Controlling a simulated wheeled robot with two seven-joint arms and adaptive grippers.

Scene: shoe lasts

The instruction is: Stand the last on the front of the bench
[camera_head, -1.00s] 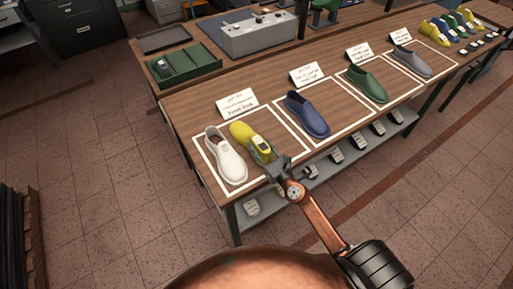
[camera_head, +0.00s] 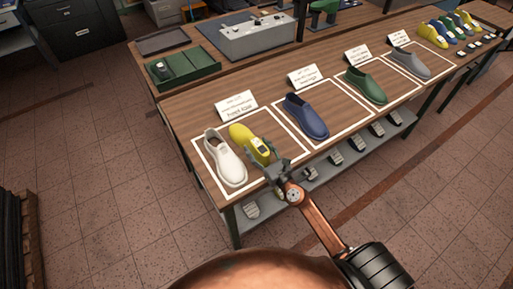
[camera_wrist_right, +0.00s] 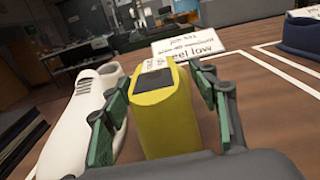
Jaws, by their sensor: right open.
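The yellow last (camera_head: 249,142) lies on the bench (camera_head: 300,78) in the nearest white-outlined square, just right of a white shoe (camera_head: 225,158). My right gripper (camera_head: 268,160) is at its near end, at the bench's front edge. In the right wrist view the yellow last (camera_wrist_right: 163,115) stands between the open green-padded fingers of my right gripper (camera_wrist_right: 160,108), with a gap on each side. The white shoe (camera_wrist_right: 85,115) is close by the left finger there. My left gripper is not in view.
A blue shoe (camera_head: 307,115), a green shoe (camera_head: 367,84) and a grey shoe (camera_head: 411,61) sit in the other squares, each with a card behind. Several more lasts (camera_head: 462,27) stand at the far right end. A shelf (camera_head: 318,173) runs below.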

